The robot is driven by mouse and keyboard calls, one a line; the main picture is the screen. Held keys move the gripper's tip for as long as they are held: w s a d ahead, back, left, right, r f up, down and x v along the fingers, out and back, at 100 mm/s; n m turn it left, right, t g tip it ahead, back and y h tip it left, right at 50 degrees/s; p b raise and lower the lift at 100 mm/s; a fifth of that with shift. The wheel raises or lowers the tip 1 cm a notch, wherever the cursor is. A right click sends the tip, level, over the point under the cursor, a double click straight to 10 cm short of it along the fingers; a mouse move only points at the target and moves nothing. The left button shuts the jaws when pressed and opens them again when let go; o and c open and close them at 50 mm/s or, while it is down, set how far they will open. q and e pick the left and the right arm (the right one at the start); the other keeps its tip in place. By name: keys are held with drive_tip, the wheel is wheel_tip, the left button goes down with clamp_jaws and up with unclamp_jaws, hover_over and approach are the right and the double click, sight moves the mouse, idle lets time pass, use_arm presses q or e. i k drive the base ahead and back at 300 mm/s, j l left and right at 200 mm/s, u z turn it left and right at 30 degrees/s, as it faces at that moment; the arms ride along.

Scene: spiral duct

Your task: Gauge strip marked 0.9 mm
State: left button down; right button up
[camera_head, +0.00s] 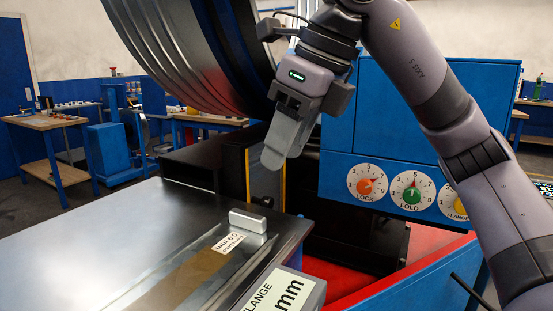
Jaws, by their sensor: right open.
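A flat strip with a brown middle (185,280) lies on the dark metal table. A white label (228,243) at its far end reads 0.9 mm, upside down from here. A small silver block (248,221) sits just beyond that label. My right gripper (274,155) comes in from the upper right, its grey fingers pointing down, above and beyond the table's far edge. It is apart from the strip and holds nothing that I can see. The gap between its fingers is hard to make out. My left gripper is not in view.
A grey block labelled FLANGE and mm (290,291) stands at the table's near right. A blue machine panel (420,130) carries LOCK, FOLD and FLANGE dials. A large ribbed duct (195,55) hangs at the upper left. The table's left part (80,245) is clear.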

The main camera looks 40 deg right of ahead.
sight(194, 275)
drive_tip(key=k+l, duration=0.3)
drive_tip(key=k, duration=0.15)
drive_tip(key=k+l, duration=0.25)
drive_tip(key=k, duration=0.2)
